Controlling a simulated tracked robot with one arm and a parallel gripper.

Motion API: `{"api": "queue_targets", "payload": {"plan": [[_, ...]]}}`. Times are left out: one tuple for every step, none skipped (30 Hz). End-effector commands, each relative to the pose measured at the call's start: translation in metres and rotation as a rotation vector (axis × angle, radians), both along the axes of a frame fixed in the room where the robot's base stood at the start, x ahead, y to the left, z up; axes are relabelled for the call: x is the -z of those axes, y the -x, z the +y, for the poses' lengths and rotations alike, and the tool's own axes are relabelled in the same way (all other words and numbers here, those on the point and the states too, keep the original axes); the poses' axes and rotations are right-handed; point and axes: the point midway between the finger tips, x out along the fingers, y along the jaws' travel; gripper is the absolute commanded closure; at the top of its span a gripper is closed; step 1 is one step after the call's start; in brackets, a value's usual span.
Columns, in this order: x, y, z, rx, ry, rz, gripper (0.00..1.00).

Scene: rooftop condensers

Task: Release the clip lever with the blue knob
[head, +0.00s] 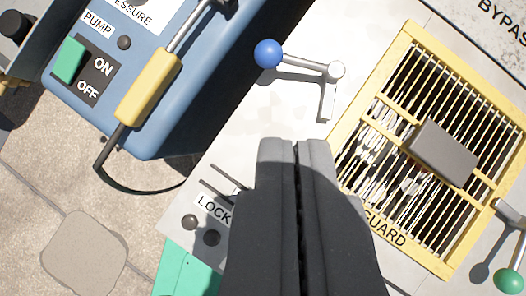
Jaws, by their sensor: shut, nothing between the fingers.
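The clip lever with the blue knob (268,54) is in the upper middle of the head view. Its silver arm (305,65) runs from the knob at the left to a round pivot (336,70) at the right, on a pale grey panel. A short metal piece hangs down from the pivot. My gripper (296,146) is shut and empty, with its dark fingers pointing up the picture. Its tips show below the lever, apart from it in the picture. The fingers hide part of the panel and the lower left of the guard.
A yellow-framed guard (410,35) with a grey block (443,152) lies to the right. A green-knobbed lever (509,282) is at the lower right. A blue pump box (150,140) with a yellow-gripped handle (149,88) stands at the left. Paving lies at the lower left.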

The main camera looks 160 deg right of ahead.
Motion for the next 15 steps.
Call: {"api": "queue_targets", "payload": {"plan": [[0.030,-0.001,-0.001,-0.011,-0.004,0.040,1.00],[0.044,-0.001,-0.002,-0.019,-0.003,0.059,1.00],[0.060,0.000,-0.003,-0.028,-0.005,0.083,1.00],[0.070,0.000,-0.003,-0.035,-0.005,0.098,1.00],[0.079,0.001,-0.003,-0.041,-0.006,0.110,1.00],[0.088,0.002,-0.003,-0.048,-0.008,0.123,1.00],[0.093,0.002,-0.003,-0.052,-0.009,0.131,1.00],[0.098,0.003,-0.004,-0.054,-0.009,0.138,1.00],[0.103,0.003,-0.004,-0.057,-0.010,0.145,1.00],[0.106,0.003,-0.003,-0.059,-0.010,0.149,1.00],[0.109,0.003,-0.003,-0.061,-0.011,0.152,1.00],[0.112,0.002,-0.003,-0.062,-0.010,0.155,1.00],[0.115,0.001,-0.003,-0.063,-0.010,0.155,1.00],[0.117,0.000,-0.002,-0.063,-0.010,0.156,1.00],[0.122,-0.002,-0.001,-0.064,-0.009,0.157,1.00]]}}
